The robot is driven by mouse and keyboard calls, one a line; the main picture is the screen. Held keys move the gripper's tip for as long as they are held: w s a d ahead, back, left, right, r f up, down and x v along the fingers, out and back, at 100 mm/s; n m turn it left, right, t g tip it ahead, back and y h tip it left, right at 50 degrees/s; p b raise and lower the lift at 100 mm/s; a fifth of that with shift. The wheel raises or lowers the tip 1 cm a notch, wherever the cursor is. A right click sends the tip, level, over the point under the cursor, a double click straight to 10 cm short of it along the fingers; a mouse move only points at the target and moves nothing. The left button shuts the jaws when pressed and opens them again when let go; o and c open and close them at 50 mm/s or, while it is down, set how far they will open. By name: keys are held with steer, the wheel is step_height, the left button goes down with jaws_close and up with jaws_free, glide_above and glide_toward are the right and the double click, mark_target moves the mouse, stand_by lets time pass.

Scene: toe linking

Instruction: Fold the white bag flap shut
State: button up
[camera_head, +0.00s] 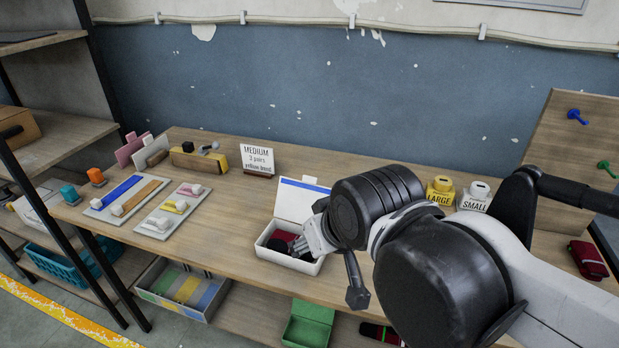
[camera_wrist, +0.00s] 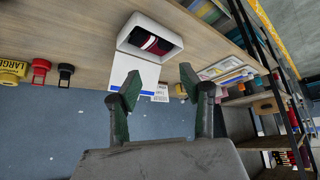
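A white open-topped container (camera_head: 290,264) stands near the front of the table, more like a box than a bag. Its flap (camera_head: 300,200) stands raised at the back, with a blue stripe along it and a small tab on top. Dark red folded fabric (camera_wrist: 151,41) lies inside. In the wrist view, the container (camera_wrist: 177,45) is beyond my fingertips and the flap (camera_wrist: 118,72) is partly behind the left finger. My gripper (camera_wrist: 160,82) is open, with its fingers apart and nothing between them held. Whether a finger touches the flap cannot be told. In the head view my arm covers the container's right side.
A "MEDIUM" card (camera_head: 257,159) stands behind the container. Yellow (camera_head: 440,191) and white (camera_head: 476,196) labelled weights stand to the right. Flat trays (camera_head: 127,197) with colored strips lie left. A pegboard (camera_head: 580,140) rises at right. Table between the trays and container is clear.

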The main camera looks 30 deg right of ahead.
stand_by(0.3)
steer(key=shift+w+r, duration=0.15)
steer(key=shift+r, duration=0.05)
steer(key=c, duration=0.5)
steer(key=w+r, duration=0.1)
steer(key=w, duration=0.1)
steer(key=w+d+r+m+g+p, duration=0.1)
steer(key=w+r, duration=0.1)
steer(key=w+d+r+m+g+p, duration=0.1)
steer(key=w+r, duration=0.1)
steer(key=shift+w+d, duration=0.15)
steer(key=shift+w, duration=0.15)
jaws_close()
steer(key=w+d+r+m+g+p, duration=0.1)
steer(key=w+d+m+g+p, duration=0.15)
steer(key=w+d, duration=0.45)
steer(key=w+d+r+m+g+p, duration=0.1)
steer(key=w+d+m+g, duration=0.15)
steer(key=w, duration=0.85)
steer(key=w+d+f+m+g+y+p, duration=0.1)
steer(key=w+d+f+m+p, duration=0.1)
steer(key=w+d+f+m, duration=0.25)
steer(key=s+a+f+n+p, duration=0.1)
steer(key=s+a+f+n, duration=0.1)
steer(key=f, duration=0.6)
steer(key=shift+s+a, duration=0.15)
steer(key=shift+a, duration=0.45)
